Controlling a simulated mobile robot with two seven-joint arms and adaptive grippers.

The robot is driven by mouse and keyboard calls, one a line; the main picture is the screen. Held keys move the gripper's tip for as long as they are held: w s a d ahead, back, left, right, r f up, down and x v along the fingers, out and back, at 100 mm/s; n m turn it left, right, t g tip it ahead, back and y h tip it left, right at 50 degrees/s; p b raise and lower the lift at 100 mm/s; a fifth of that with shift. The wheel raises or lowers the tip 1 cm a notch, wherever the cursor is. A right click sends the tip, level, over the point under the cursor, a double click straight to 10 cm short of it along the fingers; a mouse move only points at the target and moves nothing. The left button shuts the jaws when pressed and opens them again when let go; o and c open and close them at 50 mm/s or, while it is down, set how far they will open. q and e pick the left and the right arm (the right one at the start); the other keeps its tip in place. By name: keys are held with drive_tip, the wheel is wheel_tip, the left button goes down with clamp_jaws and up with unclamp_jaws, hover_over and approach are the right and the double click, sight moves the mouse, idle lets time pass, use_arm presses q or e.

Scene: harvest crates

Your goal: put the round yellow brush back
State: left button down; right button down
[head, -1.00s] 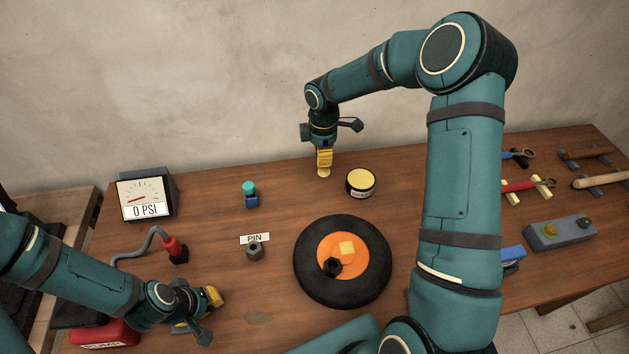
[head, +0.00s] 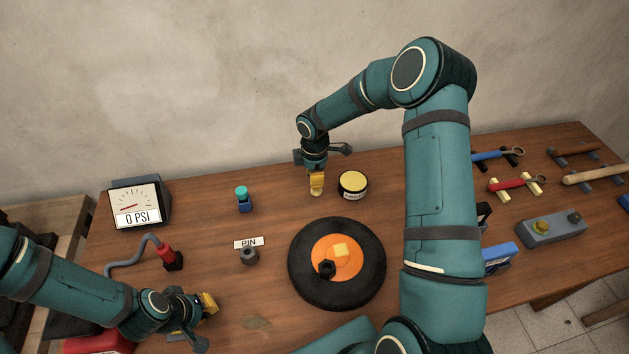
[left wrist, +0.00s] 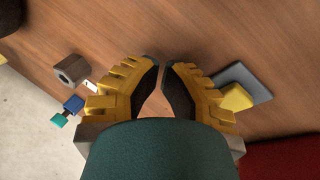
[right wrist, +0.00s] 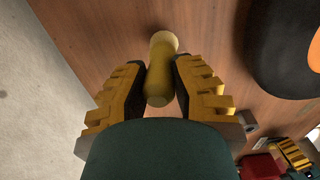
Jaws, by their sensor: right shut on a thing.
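The round yellow brush (right wrist: 159,80) shows in the right wrist view as a pale yellow cylinder between the fingers of my right gripper (right wrist: 163,66). That gripper is shut on it. In the head view the right gripper (head: 316,184) points down at the back of the bench, left of a yellow-topped tin (head: 353,187). The fingers mostly hide the brush there, and I cannot tell whether it touches the bench. My left gripper (head: 209,303) is low at the front left. Its fingertips (left wrist: 163,62) are almost together with nothing between them.
A black wheel with an orange hub (head: 334,263) lies mid-bench. A gauge (head: 137,207), a blue-green bottle (head: 243,199) and a nut by the PIN label (head: 248,243) are left. A grey block (head: 552,231) and tools on rests (head: 516,187) are right. Bare wood surrounds the right gripper's left side.

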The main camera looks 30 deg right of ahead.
wheel_tip(320, 180, down, 2)
drive_tip(key=shift+f, duration=0.15)
drive_tip(key=c, duration=0.9)
unclamp_jaws()
drive_tip(key=shift+f, duration=0.2)
drive_tip(key=r, duration=1.3)
drive_tip(key=shift+w+d+r, duration=0.1)
drive_tip(key=shift+w+r, duration=0.3)
